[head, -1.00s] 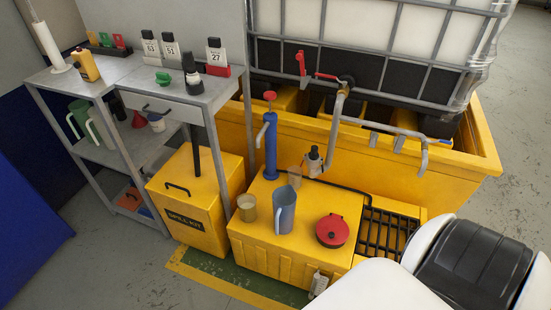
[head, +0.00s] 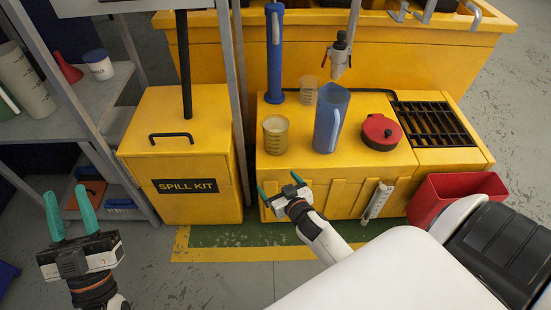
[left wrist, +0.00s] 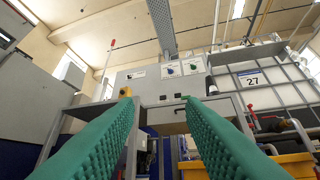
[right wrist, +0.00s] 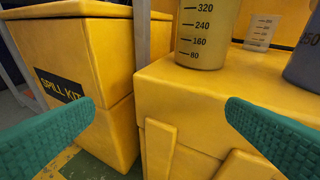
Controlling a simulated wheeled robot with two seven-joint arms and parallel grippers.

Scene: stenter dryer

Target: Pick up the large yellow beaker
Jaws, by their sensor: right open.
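The large yellow beaker (head: 275,135) stands upright on the near left part of the yellow platform (head: 350,155). In the right wrist view the yellow beaker (right wrist: 207,35) shows at the top, with printed graduations; its upper part is cut off. My right gripper (head: 281,188) is open and empty, in front of the platform's front face, below and nearer than the beaker. The green fingers are wide apart in the right wrist view (right wrist: 165,118). My left gripper (head: 68,214) is open and empty at the lower left, well away from the beaker, its fingers pointing up.
A blue jug (head: 328,120) stands right of the beaker, and a smaller clear beaker (head: 308,92) behind. A blue pump (head: 275,55) and red lidded can (head: 381,132) are also on the platform. The spill kit box (head: 180,150) and a shelf leg stand left; a red bin (head: 455,195) right.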

